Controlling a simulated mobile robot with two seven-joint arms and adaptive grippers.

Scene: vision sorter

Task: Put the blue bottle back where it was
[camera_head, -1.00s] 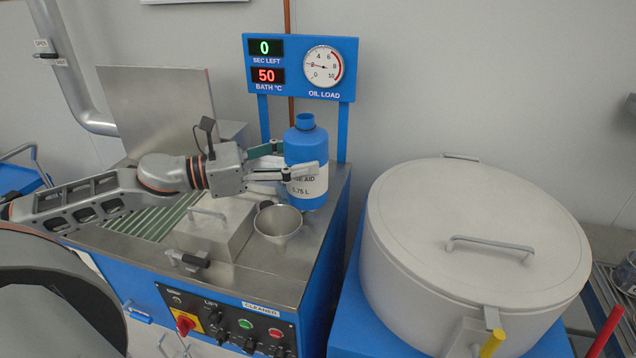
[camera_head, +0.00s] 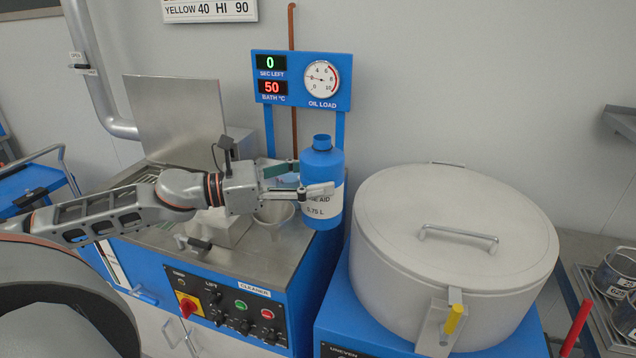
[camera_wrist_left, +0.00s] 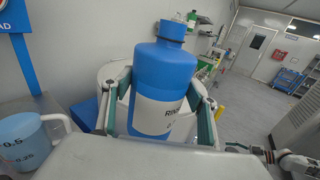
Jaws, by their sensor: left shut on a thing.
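The blue bottle (camera_head: 322,164) has a white label and an open-looking blue neck. In the head view it is upright at the right edge of the cleaner's steel top (camera_head: 262,254). My left gripper (camera_head: 316,180) comes from the left and is shut around the bottle's middle. The left wrist view shows the bottle (camera_wrist_left: 164,75) between both fingers. Whether its base touches anything is hard to tell.
A funnel-like cup (camera_head: 272,216) stands just left of the bottle. The display panel post (camera_head: 339,130) is close behind. A large white lidded drum (camera_head: 400,270) stands to the right. In the wrist view a blue measuring jug (camera_wrist_left: 25,140) is at left.

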